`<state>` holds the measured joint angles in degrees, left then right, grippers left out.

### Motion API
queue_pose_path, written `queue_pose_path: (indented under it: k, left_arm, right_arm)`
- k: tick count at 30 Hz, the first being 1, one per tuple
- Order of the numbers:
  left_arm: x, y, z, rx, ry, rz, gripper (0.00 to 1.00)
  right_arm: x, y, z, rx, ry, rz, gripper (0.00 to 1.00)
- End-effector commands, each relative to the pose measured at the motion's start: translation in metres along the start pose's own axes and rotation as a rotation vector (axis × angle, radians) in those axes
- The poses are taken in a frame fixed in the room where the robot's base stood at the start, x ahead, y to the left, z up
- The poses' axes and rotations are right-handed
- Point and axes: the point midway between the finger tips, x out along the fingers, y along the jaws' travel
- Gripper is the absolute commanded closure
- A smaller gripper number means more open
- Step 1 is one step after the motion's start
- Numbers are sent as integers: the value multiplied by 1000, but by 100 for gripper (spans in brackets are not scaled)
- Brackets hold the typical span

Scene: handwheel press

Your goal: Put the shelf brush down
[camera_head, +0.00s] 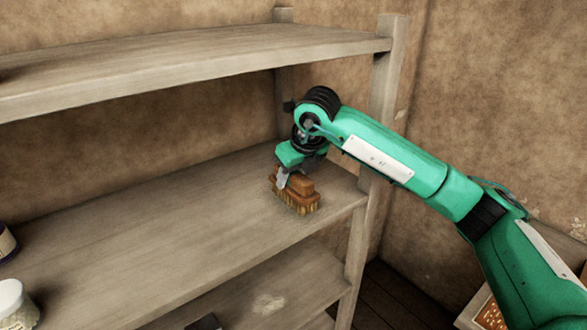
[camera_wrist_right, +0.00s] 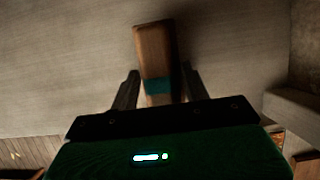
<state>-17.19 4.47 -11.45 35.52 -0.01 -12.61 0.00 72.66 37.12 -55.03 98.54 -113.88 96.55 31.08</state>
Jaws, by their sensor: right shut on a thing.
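The shelf brush (camera_head: 299,190) has a brown wooden back and tan bristles that point down. It is at the right end of the middle shelf board (camera_head: 180,220), close to the right post. My right gripper (camera_head: 285,179) is shut on the brush from above. I cannot tell whether the bristles touch the board. In the right wrist view the brush's wooden back (camera_wrist_right: 154,52) sticks out between the two fingers (camera_wrist_right: 157,90), with a teal patch near them. My left gripper is in neither view.
An upper shelf board (camera_head: 190,58) hangs over the arm's left side. The right front post (camera_head: 381,110) stands close to my right arm. A white-lidded jar (camera_head: 14,302) and a dark jar (camera_head: 5,243) stand at the far left. The middle of the board is clear.

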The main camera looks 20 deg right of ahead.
Motion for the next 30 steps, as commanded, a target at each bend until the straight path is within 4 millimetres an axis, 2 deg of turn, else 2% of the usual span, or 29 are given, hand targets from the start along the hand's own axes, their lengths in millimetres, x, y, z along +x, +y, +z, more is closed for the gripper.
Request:
queue_pose_path:
  k: [11, 12, 15, 27, 30]
  left_arm:
    - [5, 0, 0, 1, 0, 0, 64]
    - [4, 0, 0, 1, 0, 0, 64]
    - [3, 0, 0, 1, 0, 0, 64]
    - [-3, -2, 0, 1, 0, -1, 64]
    - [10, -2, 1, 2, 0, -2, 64]
  right_arm:
    - [5, 0, -2, 0, -2, 0, 71]
    - [4, 0, -2, 0, -1, 0, 49]
    - [4, 0, -2, 0, -1, 0, 31]
    - [-2, 0, 1, 0, -1, 0, 31]
    - [-12, -1, 0, 0, -6, -1, 31]
